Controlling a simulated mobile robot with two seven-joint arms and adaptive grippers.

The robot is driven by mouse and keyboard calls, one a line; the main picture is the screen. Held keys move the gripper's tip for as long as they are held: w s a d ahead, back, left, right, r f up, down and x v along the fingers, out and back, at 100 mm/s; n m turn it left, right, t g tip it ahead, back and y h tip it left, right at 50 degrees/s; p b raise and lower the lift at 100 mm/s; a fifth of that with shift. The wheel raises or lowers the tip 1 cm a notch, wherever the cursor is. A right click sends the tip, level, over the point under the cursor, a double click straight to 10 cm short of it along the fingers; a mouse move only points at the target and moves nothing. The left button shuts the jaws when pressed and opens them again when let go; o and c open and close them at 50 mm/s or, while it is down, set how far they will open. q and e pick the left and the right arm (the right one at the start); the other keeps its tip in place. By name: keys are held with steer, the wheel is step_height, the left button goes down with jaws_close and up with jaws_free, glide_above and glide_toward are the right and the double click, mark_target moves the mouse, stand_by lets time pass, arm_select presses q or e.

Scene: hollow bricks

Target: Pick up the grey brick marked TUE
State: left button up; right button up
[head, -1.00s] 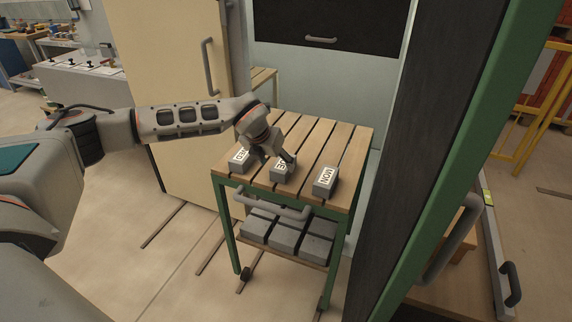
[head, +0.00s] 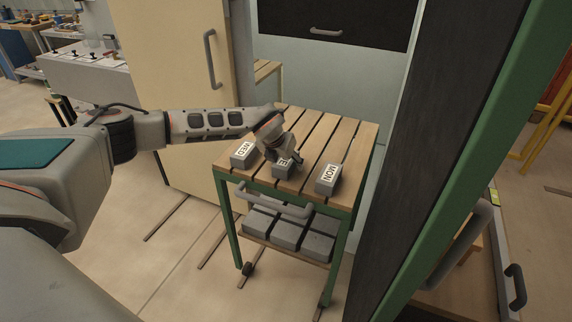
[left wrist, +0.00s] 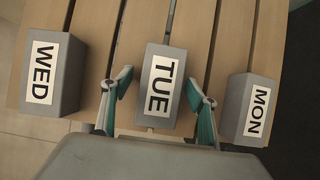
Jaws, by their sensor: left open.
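The grey brick marked TUE (left wrist: 150,114) lies on the slatted cart top, in the middle of a row of three bricks. In the head view the TUE brick (head: 281,170) is partly covered by my left gripper (head: 285,157). In the left wrist view my left gripper (left wrist: 163,92) is open, with one finger on each side of the TUE brick. Gaps show between the fingers and the brick's sides. The label reads clearly there and faces up. My right gripper is in neither view.
The WED brick (head: 243,155) and the MON brick (head: 328,179) flank it on the cart top (head: 340,140). Several grey bricks fill the lower shelf (head: 252,242). A cart handle (head: 275,208) projects in front. A dark panel with a green edge (head: 470,130) stands at the right.

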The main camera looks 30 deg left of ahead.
arm_select(q)
steer(key=shift+f, duration=0.2)
stand_by(0.4)
steer(key=c, duration=1.6)
steer(key=shift+c, duration=0.2)
steer(key=shift+r, duration=0.15)
